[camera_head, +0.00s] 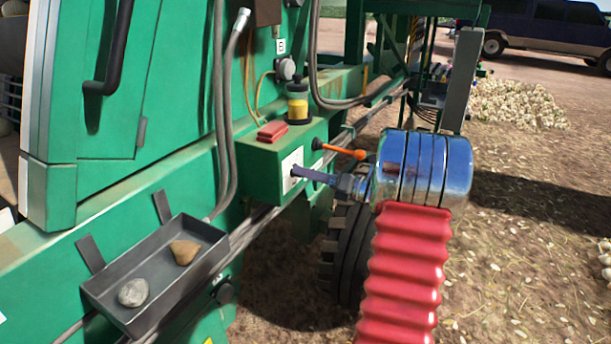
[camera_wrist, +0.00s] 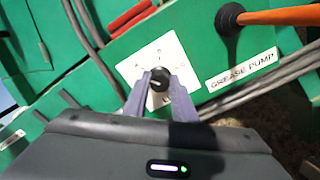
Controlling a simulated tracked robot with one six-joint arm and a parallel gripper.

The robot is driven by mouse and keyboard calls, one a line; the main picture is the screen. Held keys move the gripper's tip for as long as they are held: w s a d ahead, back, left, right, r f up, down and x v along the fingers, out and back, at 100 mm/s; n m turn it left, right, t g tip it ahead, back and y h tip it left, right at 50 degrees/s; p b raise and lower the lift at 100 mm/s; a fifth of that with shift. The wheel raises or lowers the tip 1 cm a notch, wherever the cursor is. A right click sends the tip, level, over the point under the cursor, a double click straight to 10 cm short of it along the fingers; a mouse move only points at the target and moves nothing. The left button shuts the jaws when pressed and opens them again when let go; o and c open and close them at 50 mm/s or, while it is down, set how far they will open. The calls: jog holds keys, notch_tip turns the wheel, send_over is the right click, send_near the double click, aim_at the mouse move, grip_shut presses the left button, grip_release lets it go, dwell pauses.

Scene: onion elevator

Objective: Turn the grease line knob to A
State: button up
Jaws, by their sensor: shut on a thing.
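The grease line knob is a small black dial (camera_wrist: 159,76) on a white plate (camera_wrist: 178,62) with faint letters that I cannot read. My gripper (camera_wrist: 160,84) is shut on the knob, one purple-grey finger on each side. A pale mark shows on the knob's lower face, but I cannot tell which letter the knob points to. In the head view my gripper (camera_head: 297,170) reaches in from the right to the white plate (camera_head: 288,160) on the green box's front. The knob is hidden behind the fingertips there.
An orange lever (camera_head: 343,150) is just above my gripper; in the wrist view a GREASE PUMP label (camera_wrist: 242,67) is below it. A grey tray (camera_head: 210,262) with two stones is lower left.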

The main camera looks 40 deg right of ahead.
jog(key=shift+a+f+m, duration=0.1)
jog(key=shift+f+m, duration=0.1)
jog(key=shift+m, duration=0.4)
jog(key=o, duration=1)
jog(key=shift+r, duration=0.15)
jog(key=shift+o, duration=0.2)
jog(key=v, duration=1.4)
jog(key=shift+w, duration=0.1)
